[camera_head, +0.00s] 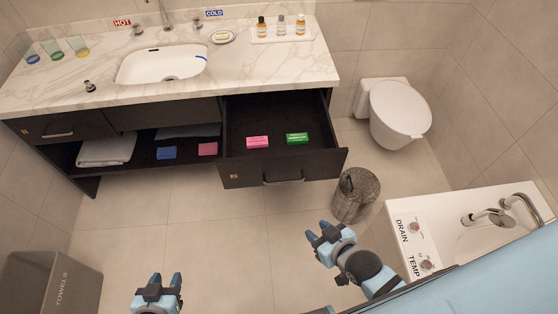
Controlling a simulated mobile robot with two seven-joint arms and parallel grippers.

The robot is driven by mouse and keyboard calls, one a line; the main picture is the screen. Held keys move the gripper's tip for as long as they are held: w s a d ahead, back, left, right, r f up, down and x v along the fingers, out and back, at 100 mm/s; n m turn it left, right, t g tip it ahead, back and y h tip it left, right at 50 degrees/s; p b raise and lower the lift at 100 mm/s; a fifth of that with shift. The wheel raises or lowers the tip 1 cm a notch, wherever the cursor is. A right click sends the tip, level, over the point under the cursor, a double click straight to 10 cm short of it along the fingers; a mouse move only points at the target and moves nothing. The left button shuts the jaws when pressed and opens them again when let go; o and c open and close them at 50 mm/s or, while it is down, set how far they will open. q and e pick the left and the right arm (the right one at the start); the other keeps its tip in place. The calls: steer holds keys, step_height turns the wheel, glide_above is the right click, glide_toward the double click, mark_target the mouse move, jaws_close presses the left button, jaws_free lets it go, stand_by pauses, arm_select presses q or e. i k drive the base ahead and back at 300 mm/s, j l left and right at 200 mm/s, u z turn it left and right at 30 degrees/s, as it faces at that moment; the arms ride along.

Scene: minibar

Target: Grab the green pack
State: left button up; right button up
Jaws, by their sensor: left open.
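A small green pack (297,139) lies inside the pulled-out dark drawer (275,117) under the marble counter. A pink pack (257,142) lies to its left in the same drawer. My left gripper (157,283) is at the bottom left of the view, open and empty, well short of the drawer. My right gripper (322,232) is below and in front of the drawer, apart from it. Its two fingertips show with a gap between them, and nothing is seen in it.
A mesh bin (357,195) stands by the drawer's right corner. A white tub (465,210) is at the right, a towels bin (50,280) at lower left. An open shelf holds blue (166,153) and pink (208,149) packs. Floor between is clear.

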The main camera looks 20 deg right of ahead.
mark_target(295, 138)
steer(key=i+j+z, duration=0.2)
steer(key=i+j, duration=0.15)
steer(key=i+j+z, duration=0.2)
steer(key=i+j, duration=0.15)
steer(key=i+j+z, duration=0.15)
steer(key=i+j, duration=0.15)
steer(key=j, duration=0.3)
